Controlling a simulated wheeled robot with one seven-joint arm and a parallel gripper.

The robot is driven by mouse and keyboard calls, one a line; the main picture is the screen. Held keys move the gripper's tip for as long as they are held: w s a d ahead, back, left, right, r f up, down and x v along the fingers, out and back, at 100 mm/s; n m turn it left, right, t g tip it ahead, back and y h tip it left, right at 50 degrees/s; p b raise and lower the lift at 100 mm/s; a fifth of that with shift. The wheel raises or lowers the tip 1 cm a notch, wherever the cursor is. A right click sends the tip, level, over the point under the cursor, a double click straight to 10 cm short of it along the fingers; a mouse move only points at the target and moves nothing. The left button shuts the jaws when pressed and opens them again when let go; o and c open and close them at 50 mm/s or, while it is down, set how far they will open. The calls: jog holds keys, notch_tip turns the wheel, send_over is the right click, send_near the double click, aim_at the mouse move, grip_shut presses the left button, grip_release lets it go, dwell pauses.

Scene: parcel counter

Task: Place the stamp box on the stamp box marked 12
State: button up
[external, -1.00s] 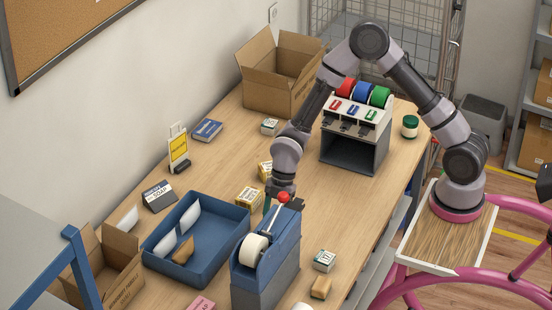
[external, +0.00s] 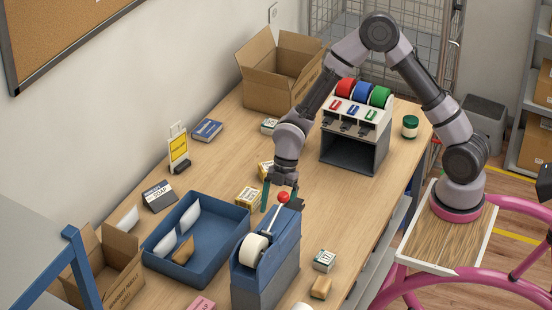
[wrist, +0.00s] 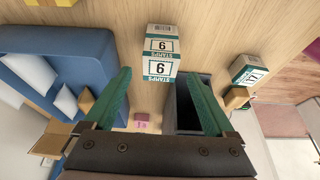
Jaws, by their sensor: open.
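A white and green stamp box (wrist: 160,52) with a digit that reads like 9 stands on the counter in the wrist view, ahead of my fingertips and in line with the gap between them. My gripper (wrist: 165,85) is open and empty. I cannot make out a 12.
The tape dispenser (external: 266,268) with its red knob stands close in front of my gripper. A blue tray (external: 160,256) is to its left.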

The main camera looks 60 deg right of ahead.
jog(key=s+d+r+m+t+h, duration=0.1)
jog(key=s+d+r+m, duration=0.25)
jog(key=r, duration=0.45)
jog(key=s+d+r+m+t+h, duration=0.1)
jog(key=s+d+r+m, duration=0.15)
jog(key=d+r, duration=0.35)
jog(key=s+d+r+m+t+h, duration=0.15)
jog(key=d+r+m, duration=0.25)
jog(key=r, duration=0.5)
jog(key=s+d+r+m+t, duration=0.2)
jog(key=s+r+m, duration=0.3)
jog(key=s, duration=0.3)
jog(key=s+d+r+m+t+y, duration=0.1)
jog(key=s+d+r+m, duration=0.4)
jog(key=s+m, duration=0.2)
jog(key=shift+s+t, duration=0.35)
jog(key=shift+s, duration=0.5)
